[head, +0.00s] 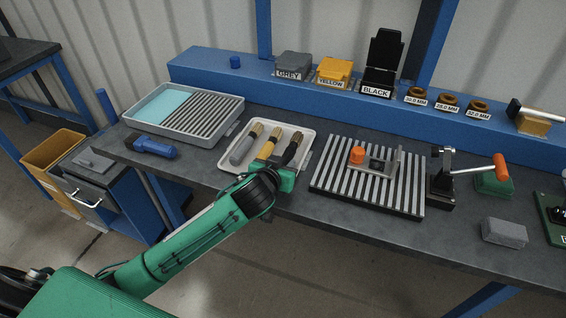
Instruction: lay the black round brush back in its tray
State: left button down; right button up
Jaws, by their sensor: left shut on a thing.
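The white tray (227,162) stands near the front edge of the workbench. A grey-handled round brush and a yellow-handled one lie side by side in it. My left gripper (287,172) is at the tray's front right and is shut on the black brush's near end. The wrist hides the fingertips, and I cannot tell whether the brush touches the tray floor. My right gripper is out of view.
A grey tray (178,127) with a ribbed insert stands to the left, with a blue-handled brush (150,147) in front of it. A slotted plate (330,180) with a fixture is close on the right. Labelled holders line the blue rear ledge (215,70).

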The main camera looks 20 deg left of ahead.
pick_arm(q)
jog(key=c, duration=1)
grip_release()
jog(key=shift+c, duration=0.2)
jog(key=shift+f, duration=0.1)
jog(key=v, duration=1.4)
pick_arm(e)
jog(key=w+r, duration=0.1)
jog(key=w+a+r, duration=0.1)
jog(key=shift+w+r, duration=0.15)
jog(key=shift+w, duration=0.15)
